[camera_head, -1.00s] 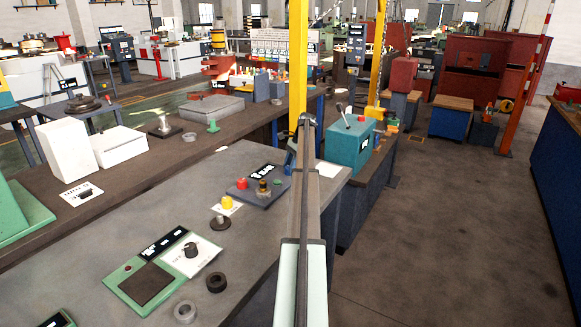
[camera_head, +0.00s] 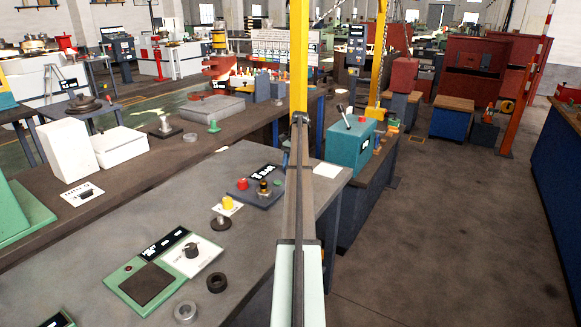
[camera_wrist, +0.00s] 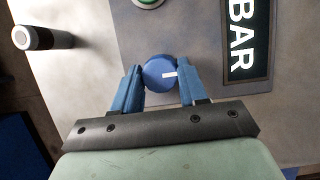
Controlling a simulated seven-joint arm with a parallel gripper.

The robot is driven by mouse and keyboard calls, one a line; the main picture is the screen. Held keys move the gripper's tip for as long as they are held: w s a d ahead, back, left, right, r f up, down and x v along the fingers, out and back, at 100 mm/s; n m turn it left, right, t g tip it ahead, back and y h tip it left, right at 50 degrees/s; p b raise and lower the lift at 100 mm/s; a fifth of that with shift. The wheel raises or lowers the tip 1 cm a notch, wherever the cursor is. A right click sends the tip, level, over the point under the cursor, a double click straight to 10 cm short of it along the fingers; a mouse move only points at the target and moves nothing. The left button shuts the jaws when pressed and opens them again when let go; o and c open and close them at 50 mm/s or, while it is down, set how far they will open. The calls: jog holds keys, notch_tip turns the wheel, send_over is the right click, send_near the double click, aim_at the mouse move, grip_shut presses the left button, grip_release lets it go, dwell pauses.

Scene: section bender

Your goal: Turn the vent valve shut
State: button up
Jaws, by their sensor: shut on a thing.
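The vent valve looks to be the round blue knob (camera_wrist: 153,70) with a white mark, seen in the wrist view. The mark points right, towards the black sign reading "BAR" (camera_wrist: 249,38). My gripper (camera_wrist: 160,77) has one blue finger on each side of the knob and is shut on it. The knob sits on a grey panel (camera_wrist: 200,45). In the head view my own arm hides the knob and most of the gripper. The dark panel (camera_head: 238,195) with a black label shows just left of my arm.
A green button (camera_wrist: 148,3) lies beyond the knob, and a dark post with a pale ring (camera_wrist: 40,38) stands at left. In the head view, a red button (camera_head: 242,184) and brass fitting (camera_head: 264,187) stand on the panel. A teal box with a lever (camera_head: 350,145) is right of my arm.

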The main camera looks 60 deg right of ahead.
dwell(0.3)
jog(key=o, duration=1)
jog(key=shift+o, duration=0.2)
jog(key=shift+d+r, duration=0.45)
jog(key=shift+r, duration=0.1)
jog(key=d, duration=1.1)
jog(key=shift+w, duration=0.15)
jog(key=shift+d, duration=0.35)
